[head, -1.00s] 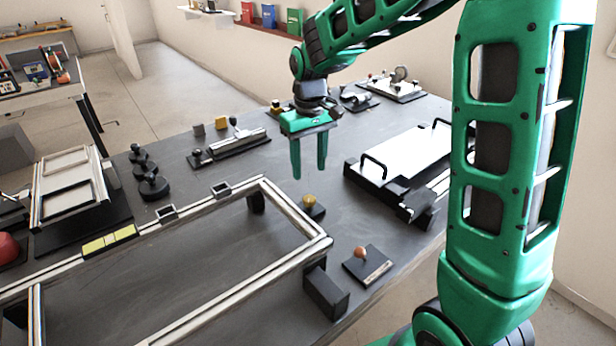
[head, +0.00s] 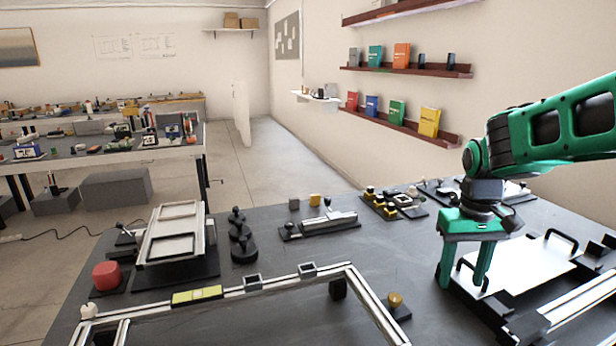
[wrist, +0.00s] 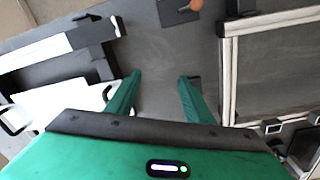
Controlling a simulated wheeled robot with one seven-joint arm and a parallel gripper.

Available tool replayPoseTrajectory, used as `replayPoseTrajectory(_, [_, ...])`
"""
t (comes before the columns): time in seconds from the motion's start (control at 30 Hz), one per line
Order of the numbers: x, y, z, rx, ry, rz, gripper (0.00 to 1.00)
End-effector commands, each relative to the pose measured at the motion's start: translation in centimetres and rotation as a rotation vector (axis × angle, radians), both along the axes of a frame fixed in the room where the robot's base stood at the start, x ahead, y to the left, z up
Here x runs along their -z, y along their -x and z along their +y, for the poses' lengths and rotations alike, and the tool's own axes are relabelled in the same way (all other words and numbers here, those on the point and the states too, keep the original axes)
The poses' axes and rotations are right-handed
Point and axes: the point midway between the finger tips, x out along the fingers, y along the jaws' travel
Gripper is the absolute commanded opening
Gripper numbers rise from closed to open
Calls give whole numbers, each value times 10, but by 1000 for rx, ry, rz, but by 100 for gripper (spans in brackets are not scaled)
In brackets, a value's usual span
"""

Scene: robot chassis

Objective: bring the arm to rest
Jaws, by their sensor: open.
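My gripper (head: 463,280) is at the right in the head view, green, pointing down with its two fingers apart and nothing between them. In the head view it overlaps the left part of a white plate fixture (head: 530,262) with black handles. In the wrist view my gripper (wrist: 155,85) shows both fingers spread over bare dark table (wrist: 165,55). The white plate lies to the left there, and the silver frame (wrist: 229,75) to the right.
A red button (head: 106,275), black knobs (head: 243,245) and a clamp fixture (head: 320,226) stand farther left. Shelves with books (head: 397,112) line the wall. A second bench (head: 100,150) is behind.

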Motion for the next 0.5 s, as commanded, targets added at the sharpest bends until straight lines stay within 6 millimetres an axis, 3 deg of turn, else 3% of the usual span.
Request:
replayPoseTrajectory(0.03, [-4, 22, -15, 53, 2, -5, 48])
replayPoseTrajectory(0.2, [-7, 94, -52, 216, -1, -4, 48])
replayPoseTrajectory(0.4, [2, 173, -72, 386, -22, -4, 48])
replayPoseTrajectory(0.5, [8, 199, -74, 444, -33, -4, 48])
